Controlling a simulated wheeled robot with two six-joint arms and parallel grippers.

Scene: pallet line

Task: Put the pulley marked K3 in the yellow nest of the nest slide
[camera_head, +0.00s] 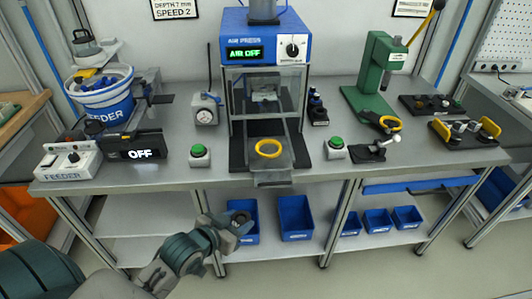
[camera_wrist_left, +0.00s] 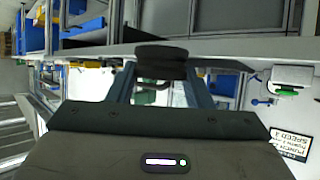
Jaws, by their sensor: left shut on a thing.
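The nest slide (camera_head: 272,178) sticks out from the front of the air press, with the yellow nest (camera_head: 268,148) showing as a ring on it. The nest looks empty. My left gripper (camera_head: 238,222) is low in front of the table, below and left of the slide. It is shut on a dark round pulley (camera_wrist_left: 162,58), which shows between the fingers in the left wrist view; no K3 mark can be read on it. My right gripper is in neither view.
The air press (camera_head: 265,38) reads AIR OFF. Green buttons (camera_head: 198,151) and (camera_head: 336,143) flank the slide. The table's front edge (camera_head: 225,181) lies between my gripper and the slide. Blue bins (camera_head: 295,220) stand below.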

